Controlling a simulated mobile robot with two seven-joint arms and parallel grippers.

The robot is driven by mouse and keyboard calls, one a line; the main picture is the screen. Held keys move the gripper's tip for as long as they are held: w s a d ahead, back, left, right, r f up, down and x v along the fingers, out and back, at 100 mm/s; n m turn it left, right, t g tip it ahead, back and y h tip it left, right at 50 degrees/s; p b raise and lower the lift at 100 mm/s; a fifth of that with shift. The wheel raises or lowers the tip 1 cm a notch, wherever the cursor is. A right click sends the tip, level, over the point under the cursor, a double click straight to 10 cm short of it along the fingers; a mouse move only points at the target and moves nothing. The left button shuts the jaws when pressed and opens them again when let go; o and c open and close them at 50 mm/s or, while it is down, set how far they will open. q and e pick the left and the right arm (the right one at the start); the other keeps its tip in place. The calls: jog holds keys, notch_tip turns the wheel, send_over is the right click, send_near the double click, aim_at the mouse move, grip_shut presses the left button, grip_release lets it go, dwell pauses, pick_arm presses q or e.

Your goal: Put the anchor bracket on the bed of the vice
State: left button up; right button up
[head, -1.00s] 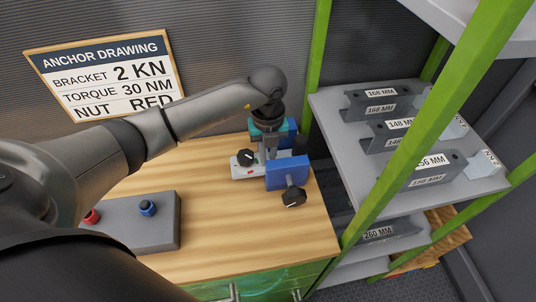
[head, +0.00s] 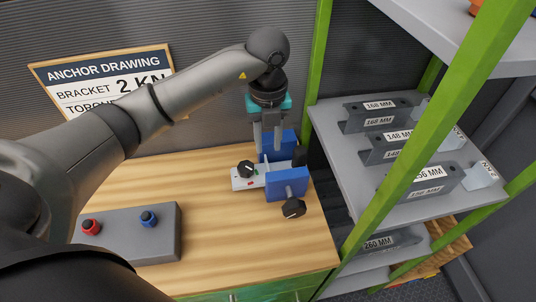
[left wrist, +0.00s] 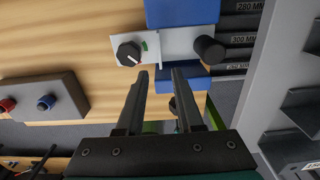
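The vice (head: 287,184) stands on the wooden bench with two blue jaws, and its blue jaw also shows in the left wrist view (left wrist: 182,12). A pale grey surface (left wrist: 178,42) lies between the jaws with a black cylinder (left wrist: 208,50) at its right end. I cannot tell whether this is the bare bed or the anchor bracket lying on it. My left gripper (head: 267,150) is just above the vice, pointing down. Its fingers (left wrist: 160,72) are apart with nothing visible between them. My right gripper is out of view.
A white panel (head: 240,184) with a black knob sits left of the vice. A grey box (head: 120,240) with red and blue knobs stands at the bench's left. A green-posted shelf (head: 345,160) on the right holds labelled channels. The bench front is clear.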

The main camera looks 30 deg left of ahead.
pick_arm(q)
jog(key=shift+r, duration=1.4)
